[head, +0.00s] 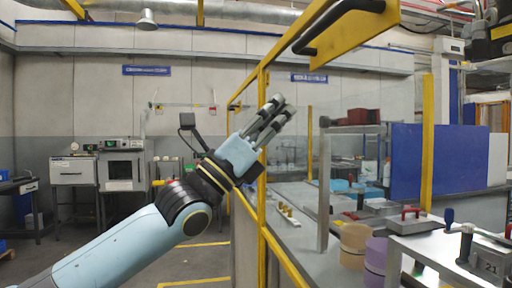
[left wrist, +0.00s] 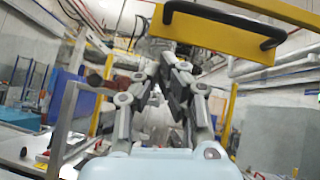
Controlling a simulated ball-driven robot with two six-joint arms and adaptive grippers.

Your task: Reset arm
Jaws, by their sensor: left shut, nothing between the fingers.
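My left arm comes in from the lower left in the head view and reaches up to the right. My left gripper (head: 281,106) points up and to the right, in front of the yellow frame and clear panel. Its grey fingers are close together and hold nothing. In the left wrist view the gripper (left wrist: 174,62) points away from the camera, with a yellow beam behind its tips. I cannot tell how far the beam is from the tips. My right gripper is not in view.
A yellow frame (head: 262,150) and a yellow beam with black handle (head: 350,28) stand close to the left gripper. Behind are a bench (head: 300,238), a blue panel (head: 435,160), and tan (head: 354,245) and purple (head: 375,262) cylinders. Open floor (head: 205,262) lies left of the frame.

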